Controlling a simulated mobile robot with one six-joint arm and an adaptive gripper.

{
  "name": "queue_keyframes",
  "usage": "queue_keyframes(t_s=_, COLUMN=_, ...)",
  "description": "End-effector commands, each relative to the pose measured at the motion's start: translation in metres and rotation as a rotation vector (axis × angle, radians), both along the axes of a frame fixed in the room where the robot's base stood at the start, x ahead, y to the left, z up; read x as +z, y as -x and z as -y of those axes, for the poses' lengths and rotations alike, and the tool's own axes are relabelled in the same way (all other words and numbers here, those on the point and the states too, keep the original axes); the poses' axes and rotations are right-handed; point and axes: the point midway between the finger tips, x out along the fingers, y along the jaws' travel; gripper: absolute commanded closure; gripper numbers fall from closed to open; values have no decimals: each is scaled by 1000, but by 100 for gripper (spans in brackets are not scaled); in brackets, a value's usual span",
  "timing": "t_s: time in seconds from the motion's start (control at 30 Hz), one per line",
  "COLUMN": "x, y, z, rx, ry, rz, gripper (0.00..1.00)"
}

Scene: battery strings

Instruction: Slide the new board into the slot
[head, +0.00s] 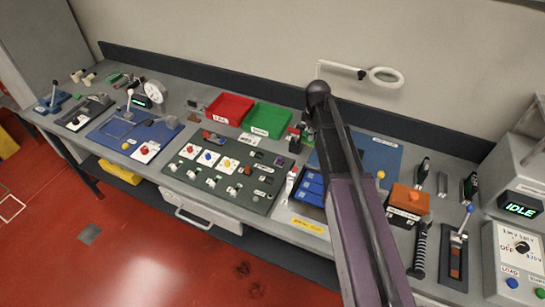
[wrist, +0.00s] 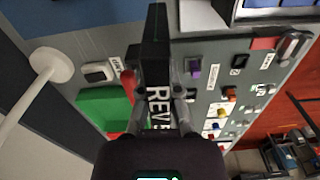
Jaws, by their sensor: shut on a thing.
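My gripper (wrist: 160,95) is shut on a dark, flat board (wrist: 155,45), seen in the wrist view. White letters starting "REVE" run along the board, and the rest of the word is hidden by the gripper. The board is held between the two fingers and reaches up away from them, above the bench. In the head view my arm covers part of the work area, and the gripper and board cannot be made out clearly. I cannot tell which opening is the slot.
In the head view, a red bin (head: 230,108) and a green bin (head: 267,120) stand at the back. A dark panel (head: 205,190) with switches lies in front of them. An orange box (head: 407,199) stands to the right of my arm. A magnifier lamp (head: 385,77) overhangs the back edge.

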Motion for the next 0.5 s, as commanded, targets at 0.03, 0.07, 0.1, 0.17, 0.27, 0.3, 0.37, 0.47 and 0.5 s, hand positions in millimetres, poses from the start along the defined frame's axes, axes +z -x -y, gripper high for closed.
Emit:
queue_keyframes(t_s=0.03, x=-4, y=3, z=0, rx=23, ry=0, rz=0, gripper=100)
queue_keyframes(t_s=0.07, x=-4, y=3, z=0, rx=34, ry=0, rz=0, gripper=100)
queue_keyframes(t_s=0.1, x=-5, y=4, z=0, rx=46, ry=0, rz=0, gripper=100)
queue_keyframes(t_s=0.17, x=-5, y=5, z=0, rx=58, ry=0, rz=0, gripper=100)
queue_keyframes(t_s=0.27, x=-5, y=5, z=0, rx=63, ry=0, rz=0, gripper=100)
queue_keyframes(t_s=0.3, x=-5, y=4, z=0, rx=63, ry=0, rz=0, gripper=100)
queue_keyframes(t_s=0.37, x=-4, y=4, z=0, rx=63, ry=0, rz=0, gripper=100)
queue_keyframes(t_s=0.47, x=-4, y=4, z=0, rx=62, ry=0, rz=0, gripper=100)
queue_keyframes(t_s=0.5, x=-5, y=4, z=0, rx=61, ry=0, rz=0, gripper=100)
